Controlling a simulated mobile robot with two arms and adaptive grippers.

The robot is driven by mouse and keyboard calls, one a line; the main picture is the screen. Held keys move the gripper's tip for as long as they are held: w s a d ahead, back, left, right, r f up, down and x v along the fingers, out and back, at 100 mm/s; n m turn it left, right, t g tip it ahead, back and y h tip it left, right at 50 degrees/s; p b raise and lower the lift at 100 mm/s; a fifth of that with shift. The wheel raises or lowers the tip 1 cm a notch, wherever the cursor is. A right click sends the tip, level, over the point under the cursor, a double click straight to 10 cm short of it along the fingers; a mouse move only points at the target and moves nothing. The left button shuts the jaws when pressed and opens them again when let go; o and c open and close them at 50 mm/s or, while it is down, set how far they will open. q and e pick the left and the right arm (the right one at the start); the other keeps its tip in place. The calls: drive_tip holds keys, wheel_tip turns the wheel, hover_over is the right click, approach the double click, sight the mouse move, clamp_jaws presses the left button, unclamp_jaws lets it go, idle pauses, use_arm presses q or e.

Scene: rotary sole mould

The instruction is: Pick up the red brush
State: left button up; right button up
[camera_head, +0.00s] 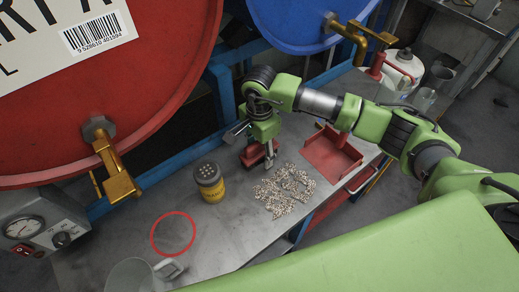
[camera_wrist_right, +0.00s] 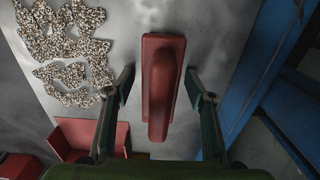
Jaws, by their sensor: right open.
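The red brush (camera_head: 254,156) lies on the grey metal table, partly hidden below my right gripper (camera_head: 253,146) in the head view. In the right wrist view the red brush (camera_wrist_right: 160,88), with its long raised handle, lies between the two spread fingers of my right gripper (camera_wrist_right: 159,80). The gripper is open, with a visible gap on each side of the brush. My left gripper is not in view.
A heap of pale granules (camera_head: 285,192) lies close to the brush, with a red dustpan-like tray (camera_head: 331,160) beyond. A yellow shaker with a dark lid (camera_head: 209,182) stands left, near a red circle (camera_head: 173,234) and a clear jug (camera_head: 133,275). Red and blue drums border the table.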

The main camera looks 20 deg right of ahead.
drive_tip(key=c, duration=1.3)
drive_tip(key=shift+o, duration=0.2)
drive_tip(key=shift+r, duration=0.1)
